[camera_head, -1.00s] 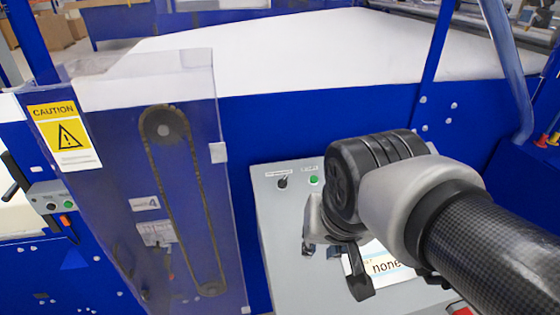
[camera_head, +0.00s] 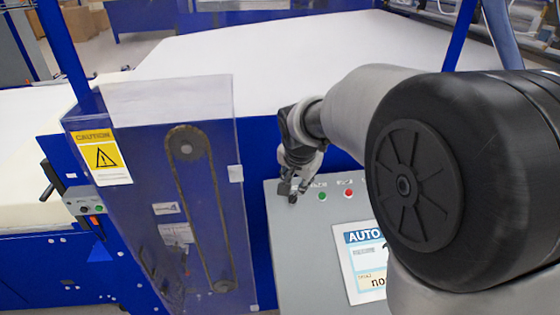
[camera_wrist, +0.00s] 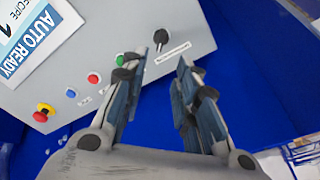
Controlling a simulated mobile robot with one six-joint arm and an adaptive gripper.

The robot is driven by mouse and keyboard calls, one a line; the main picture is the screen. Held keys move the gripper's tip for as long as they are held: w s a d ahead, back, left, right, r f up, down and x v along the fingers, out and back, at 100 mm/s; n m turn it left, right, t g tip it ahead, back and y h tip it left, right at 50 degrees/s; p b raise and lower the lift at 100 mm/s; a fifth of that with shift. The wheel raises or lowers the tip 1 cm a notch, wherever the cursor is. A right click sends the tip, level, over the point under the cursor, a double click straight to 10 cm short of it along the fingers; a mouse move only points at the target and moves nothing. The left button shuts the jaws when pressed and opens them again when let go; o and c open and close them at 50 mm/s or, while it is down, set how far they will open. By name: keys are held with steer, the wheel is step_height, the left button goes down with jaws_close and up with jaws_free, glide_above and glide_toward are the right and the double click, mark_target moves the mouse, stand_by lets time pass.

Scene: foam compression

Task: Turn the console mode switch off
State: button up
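The grey console (camera_head: 300,255) stands in front of the blue machine; in the wrist view its panel (camera_wrist: 140,20) fills the upper left. A black rotary switch (camera_wrist: 162,37) sits near the panel's corner beside a small white label, too small to read. I take it as the mode switch; its setting cannot be told. My gripper (camera_wrist: 160,63) is open and empty, its two fingertips apart on either side of a line to the switch, with the switch just beyond them. In the head view my gripper (camera_head: 292,190) is over the console's upper left corner and hides the switch.
A green button (camera_wrist: 119,60), a red button (camera_wrist: 94,78), a blue button (camera_wrist: 70,93) and a red-and-yellow emergency stop (camera_wrist: 42,112) line the panel. A display (camera_head: 362,255) reads AUTO READY. A clear chain guard (camera_head: 150,100) stands left of the console.

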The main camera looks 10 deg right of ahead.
mark_target(295, 194)
steer(key=x, duration=1)
steer(key=shift+w+f, duration=0.1)
steer(key=shift+f, duration=0.2)
steer(key=shift+c, duration=0.5)
jaws_close()
